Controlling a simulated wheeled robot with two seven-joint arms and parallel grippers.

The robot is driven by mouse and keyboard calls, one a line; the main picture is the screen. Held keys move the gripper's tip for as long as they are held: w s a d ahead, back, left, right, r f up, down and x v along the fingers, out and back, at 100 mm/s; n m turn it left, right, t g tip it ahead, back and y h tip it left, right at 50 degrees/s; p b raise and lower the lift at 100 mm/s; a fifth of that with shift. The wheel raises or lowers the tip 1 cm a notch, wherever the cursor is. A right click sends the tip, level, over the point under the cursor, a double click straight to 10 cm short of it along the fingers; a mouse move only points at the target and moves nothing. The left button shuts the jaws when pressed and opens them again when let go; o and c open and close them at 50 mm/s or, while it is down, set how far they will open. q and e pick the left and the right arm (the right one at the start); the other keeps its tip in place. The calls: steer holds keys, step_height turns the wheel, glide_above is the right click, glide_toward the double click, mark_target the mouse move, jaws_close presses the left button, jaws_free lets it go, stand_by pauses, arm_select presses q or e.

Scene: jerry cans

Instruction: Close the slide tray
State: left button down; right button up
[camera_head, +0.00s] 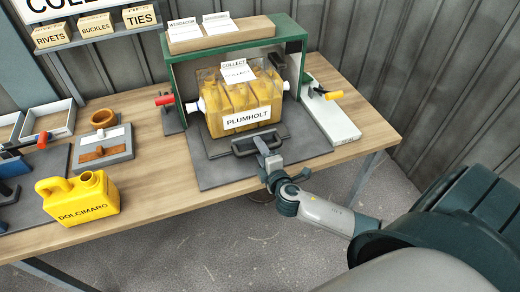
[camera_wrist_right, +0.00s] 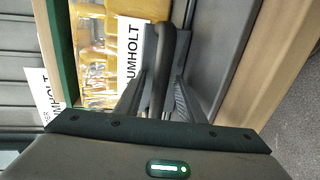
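The slide tray (camera_head: 219,146) is a dark plate at the front of a green frame (camera_head: 176,72). A dark bar handle (camera_head: 243,152) is at its front edge. My right gripper (camera_head: 266,156) is at the handle, coming from the front right. My left gripper is not in view.
A yellow DOLCIMARO can (camera_head: 82,200) stands at the table's front left. A grey fixture block (camera_head: 118,155) and open trays (camera_head: 50,116) are behind it. A white slab with a yellow-handled clamp (camera_head: 333,95) lies right of the frame. The table's front edge is near.

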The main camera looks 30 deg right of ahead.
mark_target(248, 127)
jaws_close()
steer(key=x, duration=0.3)
steer(key=r+x, duration=0.1)
steer(key=x, duration=0.2)
steer(key=b+x, duration=0.1)
steer(key=x, duration=0.2)
steer(key=shift+w+r, duration=0.1)
steer(key=shift+r, duration=0.25)
jaws_free()
steer(key=b+v, duration=0.3)
steer(key=v, duration=1.3)
steer(key=shift+s+a+r, duration=0.1)
steer(key=shift+s+r, duration=0.1)
steer(key=shift+s, duration=0.45)
steer(key=shift+f, duration=0.1)
